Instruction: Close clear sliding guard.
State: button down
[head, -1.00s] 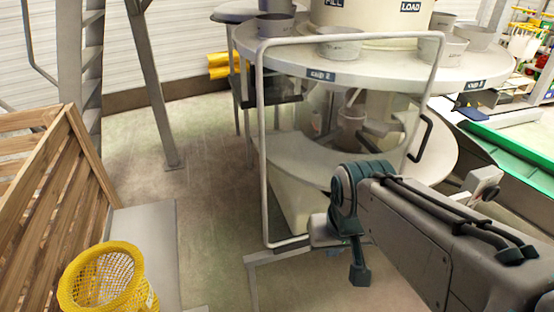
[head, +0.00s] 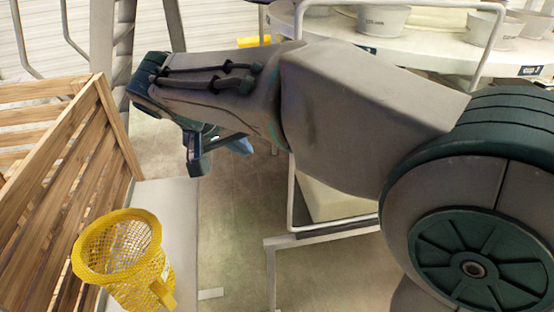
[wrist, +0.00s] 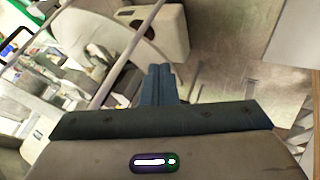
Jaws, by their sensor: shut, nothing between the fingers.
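The clear sliding guard (head: 291,198) is a see-through panel in a pale tubular frame, upright in front of the round machine. In the head view my arm crosses it and hides its middle and its handle. Its lower left corner and upper right part still show. In the wrist view a pale tube, which looks like the guard's frame (wrist: 126,55), runs diagonally left of my fingers. My gripper (wrist: 161,70) is shut and empty, its dark blue fingers together, seemingly apart from the tube. In the head view the hand is left of the guard, its fingertips hard to make out.
The round machine table (head: 425,52) carries several grey cups. A slatted wooden crate (head: 60,150) and a yellow mesh basket (head: 120,250) stand at the left. A grey metal post (head: 103,50) rises behind my forearm. Bare floor (head: 232,225) lies between basket and guard.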

jog(key=w+d+f, duration=0.6)
jog(key=d+f, duration=0.1)
jog(key=f, duration=0.1)
jog(key=shift+p, duration=0.35)
jog(key=shift+d, duration=0.1)
